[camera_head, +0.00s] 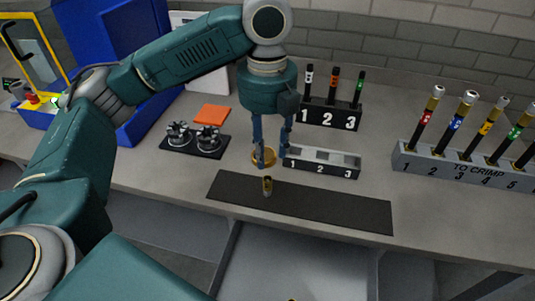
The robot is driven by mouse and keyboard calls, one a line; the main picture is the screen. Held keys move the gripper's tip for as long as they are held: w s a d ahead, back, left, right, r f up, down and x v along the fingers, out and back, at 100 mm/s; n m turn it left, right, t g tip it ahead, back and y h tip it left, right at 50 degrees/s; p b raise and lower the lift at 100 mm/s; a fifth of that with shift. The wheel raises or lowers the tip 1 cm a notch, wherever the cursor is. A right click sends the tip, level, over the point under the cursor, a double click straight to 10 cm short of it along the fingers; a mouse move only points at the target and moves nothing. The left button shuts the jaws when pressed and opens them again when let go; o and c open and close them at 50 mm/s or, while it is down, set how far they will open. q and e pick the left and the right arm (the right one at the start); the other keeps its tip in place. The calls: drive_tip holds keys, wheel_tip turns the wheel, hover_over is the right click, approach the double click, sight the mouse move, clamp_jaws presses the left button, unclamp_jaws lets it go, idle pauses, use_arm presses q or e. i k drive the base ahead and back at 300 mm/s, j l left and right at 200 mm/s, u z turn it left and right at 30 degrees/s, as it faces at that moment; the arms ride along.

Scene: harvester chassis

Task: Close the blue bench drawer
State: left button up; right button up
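Below the bench's front edge, a grey-looking open drawer or tray (300,265) juts toward me. Its front is cut off by the bottom of the picture, and I see no blue on it. A tall blue cabinet (85,45) stands on the bench at the far left. My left gripper (274,158) points down over the bench, behind the black mat, with its fingers apart and nothing visible between them. A small brass dish or ring (261,160) shows by its fingertips. My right gripper is out of view.
A brass cylinder (267,187) stands on the black mat (335,210). A numbered tray (345,160), a marker rack (325,115), a "TO CRIMP" rack (440,172) and a black plate with metal parts (208,151) stand around. A brick wall (430,45) closes the back.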

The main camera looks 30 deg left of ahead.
sight(256, 262)
drive_tip(key=k+j, duration=1.15)
drive_tip(key=k, duration=0.15)
